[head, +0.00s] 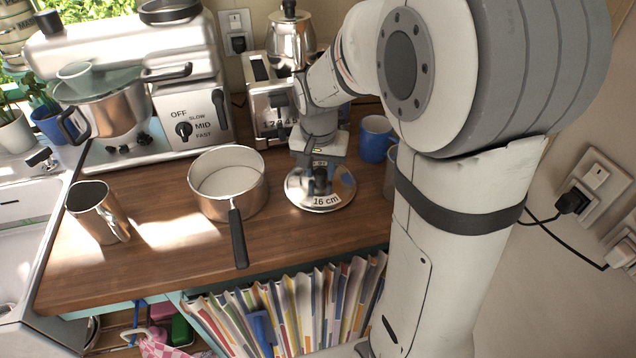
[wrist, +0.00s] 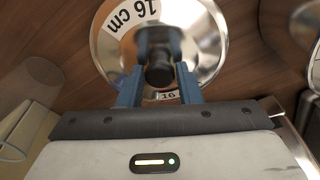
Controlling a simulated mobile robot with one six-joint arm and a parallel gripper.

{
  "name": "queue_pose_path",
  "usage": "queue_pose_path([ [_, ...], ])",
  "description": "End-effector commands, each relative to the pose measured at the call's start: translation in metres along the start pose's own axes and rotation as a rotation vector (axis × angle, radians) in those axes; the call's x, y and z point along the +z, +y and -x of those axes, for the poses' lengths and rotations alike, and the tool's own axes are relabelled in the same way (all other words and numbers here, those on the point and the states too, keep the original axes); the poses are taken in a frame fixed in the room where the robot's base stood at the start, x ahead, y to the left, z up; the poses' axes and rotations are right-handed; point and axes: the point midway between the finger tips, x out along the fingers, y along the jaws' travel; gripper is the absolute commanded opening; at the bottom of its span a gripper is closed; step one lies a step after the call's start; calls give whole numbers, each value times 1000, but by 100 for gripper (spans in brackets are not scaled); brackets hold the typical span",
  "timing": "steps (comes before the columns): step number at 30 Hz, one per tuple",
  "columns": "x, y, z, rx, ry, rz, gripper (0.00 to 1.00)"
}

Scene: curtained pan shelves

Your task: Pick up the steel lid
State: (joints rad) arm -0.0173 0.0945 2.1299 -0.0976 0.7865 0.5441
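The steel lid (head: 344,187) is a shiny round disc with a dark knob and a "16 cm" label. It lies on the wooden counter in the head view, right of the saucepan. In the wrist view the lid (wrist: 203,45) fills the upper middle. My gripper (head: 319,180) points down over the lid. In the wrist view the two blue fingers of my gripper (wrist: 160,60) stand on either side of the dark knob (wrist: 159,73). The knob nearly fills the space between them. Whether they press on it is too hard to see.
A saucepan (head: 228,183) stands left of the lid, its handle toward the front edge. A steel cup (head: 97,212) is farther left. A blue mug (head: 375,138) stands behind right. A toaster (head: 268,105), a moka pot (head: 291,40) and a mixer (head: 186,95) line the back.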

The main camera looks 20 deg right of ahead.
Motion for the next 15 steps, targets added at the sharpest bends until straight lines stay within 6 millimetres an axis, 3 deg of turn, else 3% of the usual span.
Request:
queue_pose_path([
  [11,0,0,0,0,0,-1,0],
  [15,0,0,1,0,1,-1,0],
])
